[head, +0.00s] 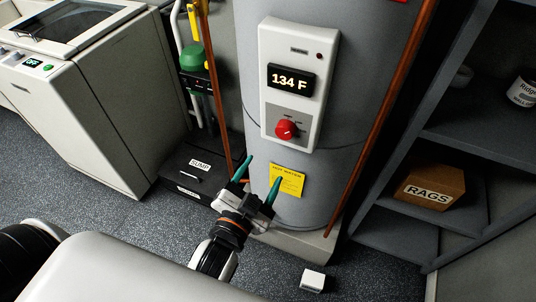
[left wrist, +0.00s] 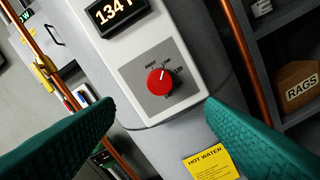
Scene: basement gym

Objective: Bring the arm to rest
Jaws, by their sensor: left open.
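My left gripper (head: 261,178) is open and empty, with its two green fingers apart. In the head view it is in front of the lower part of the grey water heater (head: 352,100), below the control panel (head: 299,50). The panel has a red knob (head: 287,130) and a display (head: 291,80) reading 134 F. In the left wrist view the red knob (left wrist: 161,81) shows above and between the fingers, apart from them. The yellow hot water label (head: 286,180) is close behind the right-hand finger in the head view. My right gripper is not in view.
A copper pipe (head: 385,110) runs along the heater's right side. Shelves at the right hold a rags box (head: 431,187) and a can (head: 522,90). A black sump box (head: 190,172) and a white appliance (head: 75,120) stand left. A small white block (head: 313,280) lies on the floor.

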